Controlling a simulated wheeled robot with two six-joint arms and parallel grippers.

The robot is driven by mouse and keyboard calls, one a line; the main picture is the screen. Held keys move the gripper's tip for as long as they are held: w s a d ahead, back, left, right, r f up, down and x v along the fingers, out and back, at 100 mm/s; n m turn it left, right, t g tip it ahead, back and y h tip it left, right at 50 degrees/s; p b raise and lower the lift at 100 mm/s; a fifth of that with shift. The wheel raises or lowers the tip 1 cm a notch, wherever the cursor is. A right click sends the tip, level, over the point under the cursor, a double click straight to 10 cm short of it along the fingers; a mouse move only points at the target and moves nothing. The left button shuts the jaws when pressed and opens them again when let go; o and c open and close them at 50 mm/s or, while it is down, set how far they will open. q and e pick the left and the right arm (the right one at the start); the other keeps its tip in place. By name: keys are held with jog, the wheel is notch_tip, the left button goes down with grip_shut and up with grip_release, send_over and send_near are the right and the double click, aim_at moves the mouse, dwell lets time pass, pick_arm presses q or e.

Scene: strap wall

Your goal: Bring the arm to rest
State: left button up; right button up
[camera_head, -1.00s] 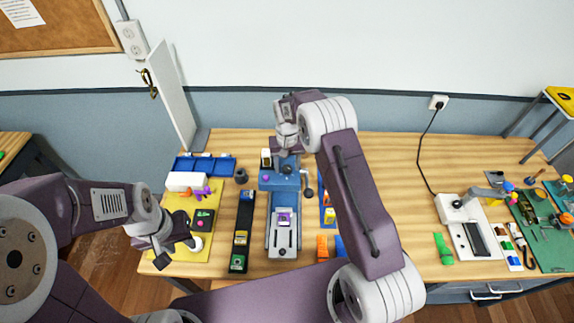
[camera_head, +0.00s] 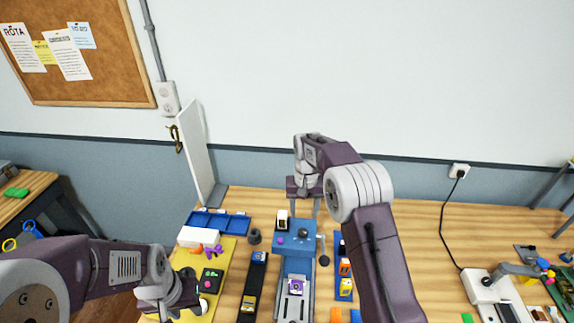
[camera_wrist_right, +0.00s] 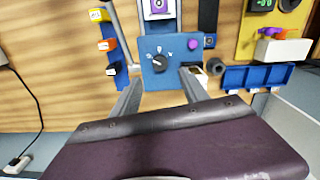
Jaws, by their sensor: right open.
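My right gripper (camera_head: 305,198) is above the far end of the blue machine (camera_head: 296,245) in the head view, with its arm reaching in from the lower right. In the right wrist view its two fingers (camera_wrist_right: 160,78) are spread apart, with nothing between them. The machine's blue panel with a black knob (camera_wrist_right: 159,62) shows beyond the fingertips; they look apart from it. My left gripper (camera_head: 178,297) is at the lower left, over the yellow mat (camera_head: 222,262). Its jaws are too unclear to read.
A blue tray (camera_head: 220,222), a white box (camera_head: 197,237) and a dark strip (camera_head: 254,285) stand left of the machine. A blue rack with coloured blocks (camera_head: 344,270) is to its right. Bare tabletop (camera_head: 425,240) lies further right. A small door (camera_head: 200,150) stands open at the wall.

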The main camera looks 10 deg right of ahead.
jog(key=shift+f, duration=0.2)
jog(key=s+d+r+b, duration=0.2)
jog(key=s+r+b, duration=0.1)
jog(key=s+b, duration=0.3)
jog(key=s+f, duration=0.5)
jog(key=s, duration=0.4)
jog(key=s+f+n+t+b, duration=0.1)
jog(key=s+f, duration=0.4)
jog(key=s, duration=0.4)
jog(key=shift+s+d+f, duration=0.2)
jog(key=shift+d+f, duration=0.05)
jog(key=shift+f, duration=0.1)
